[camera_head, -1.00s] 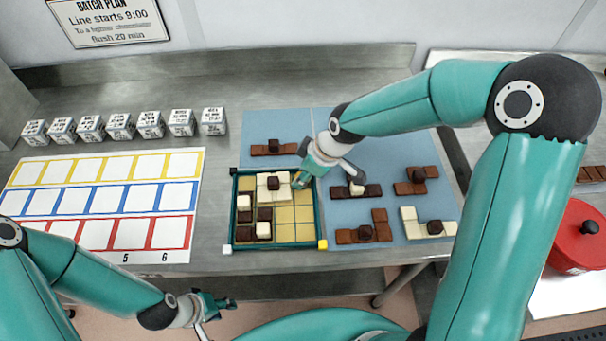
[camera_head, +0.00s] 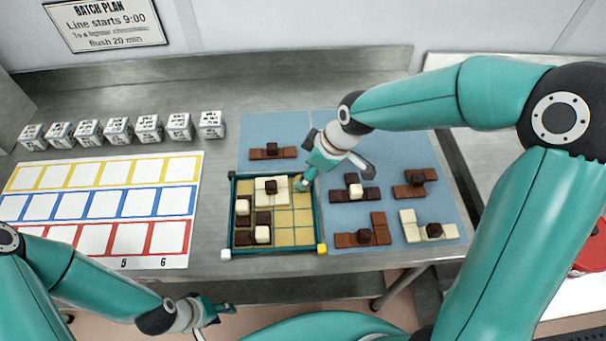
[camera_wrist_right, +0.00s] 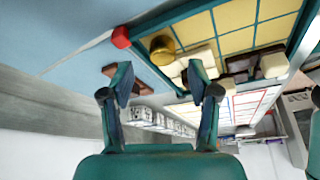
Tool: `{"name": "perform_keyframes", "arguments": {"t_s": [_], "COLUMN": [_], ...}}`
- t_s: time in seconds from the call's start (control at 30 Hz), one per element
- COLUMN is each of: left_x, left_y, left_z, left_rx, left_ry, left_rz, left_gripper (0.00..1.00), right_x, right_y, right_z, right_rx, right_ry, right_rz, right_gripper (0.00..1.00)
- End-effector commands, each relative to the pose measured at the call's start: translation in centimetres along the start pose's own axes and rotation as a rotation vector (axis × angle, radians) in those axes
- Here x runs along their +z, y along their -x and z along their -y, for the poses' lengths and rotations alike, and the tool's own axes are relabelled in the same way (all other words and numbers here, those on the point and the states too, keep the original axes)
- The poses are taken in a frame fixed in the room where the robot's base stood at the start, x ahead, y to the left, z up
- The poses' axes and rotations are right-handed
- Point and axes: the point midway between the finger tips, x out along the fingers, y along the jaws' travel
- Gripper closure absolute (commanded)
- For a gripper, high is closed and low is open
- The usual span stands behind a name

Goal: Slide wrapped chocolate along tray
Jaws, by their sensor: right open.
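The tray (camera_head: 234,190) has a dark green frame and a yellow gridded floor. A white chocolate with a dark knob (camera_head: 264,196) lies in its far part, and dark pieces with white knobs (camera_head: 262,234) lie along the near left. In the right wrist view a gold-coloured rounded piece (camera_wrist_right: 162,49), which looks foil-wrapped, sits by the tray's red corner, touching or close to the white piece. My right gripper (camera_head: 308,178) is over the tray's far right corner. In its wrist view it (camera_wrist_right: 160,85) is open and empty. My left gripper (camera_head: 225,305) hangs before the table's front edge, its finger gap unclear.
A blue mat (camera_head: 384,150) right of and behind the tray holds several brown, dark and white chocolates with knobs. A sheet with coloured squares (camera_head: 100,205) lies to the left, with a row of printed cubes (camera_head: 118,130) behind it. A red round object (camera_head: 590,250) is at the far right.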

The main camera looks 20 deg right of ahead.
Motion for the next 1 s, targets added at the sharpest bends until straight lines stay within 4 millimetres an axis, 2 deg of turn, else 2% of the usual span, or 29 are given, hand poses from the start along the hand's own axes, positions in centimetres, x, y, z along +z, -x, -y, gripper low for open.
{"name": "perform_keyframes", "arguments": {"t_s": [0.03,0.2,0.4,0.57,1.0], "left_x": [0.0,0.0,0.0,0.0,0.0], "left_y": [0.0,0.0,0.0,0.0,0.0], "left_z": [0.0,0.0,0.0,0.0,0.0], "left_rx": [0.000,0.000,0.000,0.000,0.000], "left_ry": [0.000,0.000,0.000,0.000,0.000], "left_rz": [0.000,0.000,0.000,0.000,0.000], "left_gripper": [0.60,0.60,0.60,0.60,0.60], "right_x": [-0.1,-0.1,-0.1,-0.1,-0.1], "right_y": [1.2,4.6,7.2,8.0,8.0], "right_z": [-0.1,-0.1,-0.1,-0.1,0.0], "right_rx": [0.005,0.005,0.003,0.002,0.001], "right_ry": [0.000,0.000,0.000,0.000,0.001], "right_rz": [-0.005,-0.005,-0.003,-0.002,-0.001], "right_gripper": [0.40,0.40,0.40,0.40,0.40]}}
